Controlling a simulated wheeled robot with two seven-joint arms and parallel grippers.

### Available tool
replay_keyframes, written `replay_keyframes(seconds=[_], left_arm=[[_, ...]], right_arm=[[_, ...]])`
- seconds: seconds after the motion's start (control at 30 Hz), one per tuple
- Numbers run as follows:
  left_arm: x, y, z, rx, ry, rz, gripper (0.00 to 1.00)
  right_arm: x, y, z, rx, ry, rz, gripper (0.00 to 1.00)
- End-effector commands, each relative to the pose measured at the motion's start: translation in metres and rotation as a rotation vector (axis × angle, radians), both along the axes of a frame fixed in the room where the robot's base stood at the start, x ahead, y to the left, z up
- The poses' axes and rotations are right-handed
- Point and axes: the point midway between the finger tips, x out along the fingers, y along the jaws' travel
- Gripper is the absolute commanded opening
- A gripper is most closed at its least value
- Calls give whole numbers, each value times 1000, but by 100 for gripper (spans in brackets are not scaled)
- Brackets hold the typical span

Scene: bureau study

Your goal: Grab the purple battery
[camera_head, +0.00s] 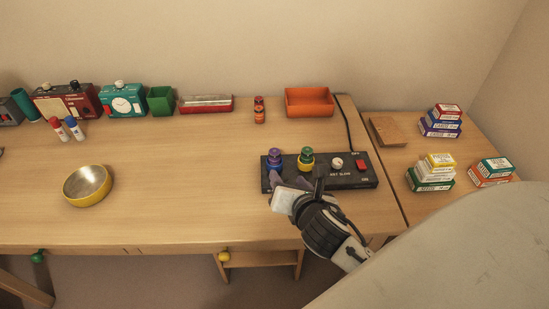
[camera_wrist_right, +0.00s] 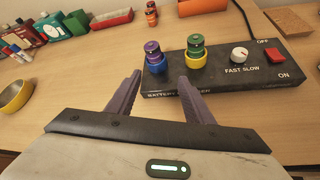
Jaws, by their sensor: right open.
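The purple battery (camera_head: 274,154) stands upright at the left end of the black charger (camera_head: 345,178), on a blue ring. In the right wrist view the purple battery (camera_wrist_right: 153,49) is ahead of my right gripper (camera_wrist_right: 160,80), whose two fingers are apart with nothing between them. In the head view my right gripper (camera_head: 288,181) is at the charger's front left edge, close to the battery. A green battery (camera_wrist_right: 195,43) stands on a yellow ring just right of the purple one. My left gripper is not in view.
The charger also carries a white knob (camera_head: 337,163) and a red switch (camera_head: 361,164). An orange tray (camera_head: 309,101) and an orange-red battery stack (camera_head: 259,110) are behind. A yellow bowl (camera_head: 87,185) stands left. The desk between bowl and charger is clear.

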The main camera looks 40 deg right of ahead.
Motion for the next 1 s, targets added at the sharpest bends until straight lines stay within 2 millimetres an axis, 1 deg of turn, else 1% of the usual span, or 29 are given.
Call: replay_keyframes(seconds=[0.03, 0.1, 0.2, 0.27, 0.5, 0.77, 0.9, 1.0], left_arm=[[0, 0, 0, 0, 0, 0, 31], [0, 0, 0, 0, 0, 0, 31], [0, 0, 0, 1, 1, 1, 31], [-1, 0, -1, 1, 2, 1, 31], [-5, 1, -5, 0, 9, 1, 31], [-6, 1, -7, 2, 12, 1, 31], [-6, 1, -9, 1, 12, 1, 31], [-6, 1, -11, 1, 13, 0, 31]], right_arm=[[8, -1, 5, -101, 2, 56, 47], [17, -2, 11, -224, 8, 121, 47], [24, -3, 16, -338, 16, 178, 47], [29, -4, 17, -373, 16, 195, 47], [60, -15, 3, -390, 20, 201, 47], [78, -23, -6, -387, 19, 200, 47], [96, -31, -17, -384, 21, 199, 47], [107, -35, -22, -386, 20, 200, 47]])
